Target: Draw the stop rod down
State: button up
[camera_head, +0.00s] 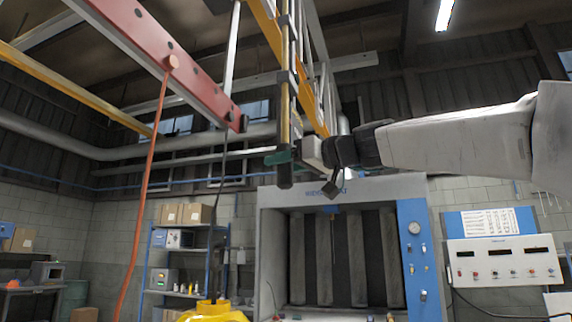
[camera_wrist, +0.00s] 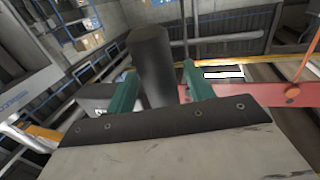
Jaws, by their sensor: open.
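The stop rod is a slim yellow rod (camera_head: 285,125) hanging upright, with a dark cylindrical grip (camera_head: 285,178) at its lower end. The grip also shows in the wrist view (camera_wrist: 152,58) as a thick dark cylinder. My gripper (camera_head: 280,157) comes in from the right at the top of the grip. In the wrist view its green fingers (camera_wrist: 159,72) are open, one on either side of the grip. I cannot tell whether either finger touches it. The rod's upper end is partly hidden among the overhead frames.
A red beam (camera_head: 160,50) with an orange hose (camera_head: 150,170) hangs at the upper left. A grey hood cabinet (camera_head: 270,230) with a blue panel (camera_head: 417,255) stands behind and below. A control box (camera_head: 503,265) is on the right wall. Shelves (camera_head: 180,270) stand at left.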

aim_at(286, 189)
grip_shut()
notch_tip(286, 189, down, 7)
jog(key=shift+r, duration=0.2)
grip_release()
jog(key=shift+r, duration=0.1)
